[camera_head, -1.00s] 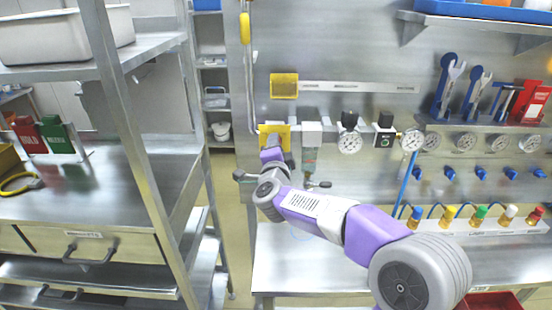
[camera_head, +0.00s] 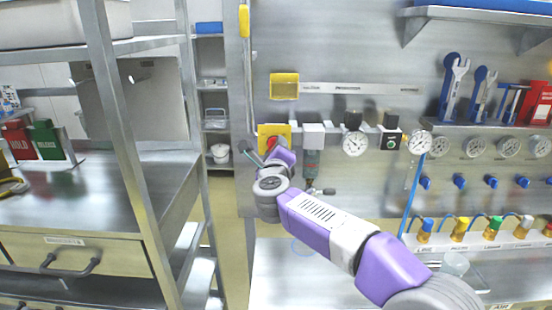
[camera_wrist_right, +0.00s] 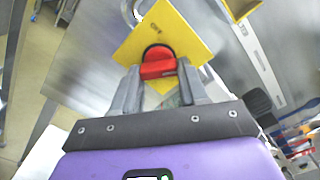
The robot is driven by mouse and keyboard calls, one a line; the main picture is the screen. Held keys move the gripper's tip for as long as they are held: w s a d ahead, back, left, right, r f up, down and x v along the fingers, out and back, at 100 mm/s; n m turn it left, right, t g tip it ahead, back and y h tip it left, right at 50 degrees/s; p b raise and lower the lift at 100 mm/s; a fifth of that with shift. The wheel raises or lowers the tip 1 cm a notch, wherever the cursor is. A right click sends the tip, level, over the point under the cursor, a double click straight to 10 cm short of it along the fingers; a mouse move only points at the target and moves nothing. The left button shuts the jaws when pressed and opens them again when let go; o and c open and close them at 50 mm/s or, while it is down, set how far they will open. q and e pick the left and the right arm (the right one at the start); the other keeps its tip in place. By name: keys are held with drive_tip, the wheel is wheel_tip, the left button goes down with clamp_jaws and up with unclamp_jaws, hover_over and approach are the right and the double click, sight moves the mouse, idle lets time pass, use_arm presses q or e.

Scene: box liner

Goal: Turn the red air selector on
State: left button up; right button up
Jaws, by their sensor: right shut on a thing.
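The red air selector (camera_wrist_right: 158,62) is a red knob on a yellow plate (camera_wrist_right: 160,32) in the right wrist view. My right gripper (camera_wrist_right: 158,78) has a finger on each side of the knob and is shut on it. In the head view the yellow plate (camera_head: 268,131) is on the steel back panel, and a bit of the red selector (camera_head: 271,142) shows above my purple right wrist, which hides the rest. My left gripper is in neither current view.
A white-topped filter unit (camera_head: 313,136) hangs just right of the selector, with a gauge (camera_head: 355,143) beyond it. A steel shelf rack (camera_head: 115,130) stands at the left. The bench top (camera_head: 285,270) below is mostly clear.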

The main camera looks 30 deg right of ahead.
drive_tip(key=shift+f+m+b, duration=0.1)
drive_tip(key=shift+m+b, duration=0.5)
drive_tip(key=shift+m, duration=0.3)
drive_tip(key=o, duration=1.1)
drive_tip(key=shift+a, duration=0.1)
drive_tip(key=v, duration=0.7)
drive_tip(key=shift+s+a, duration=0.1)
drive_tip(key=shift+s, duration=0.15)
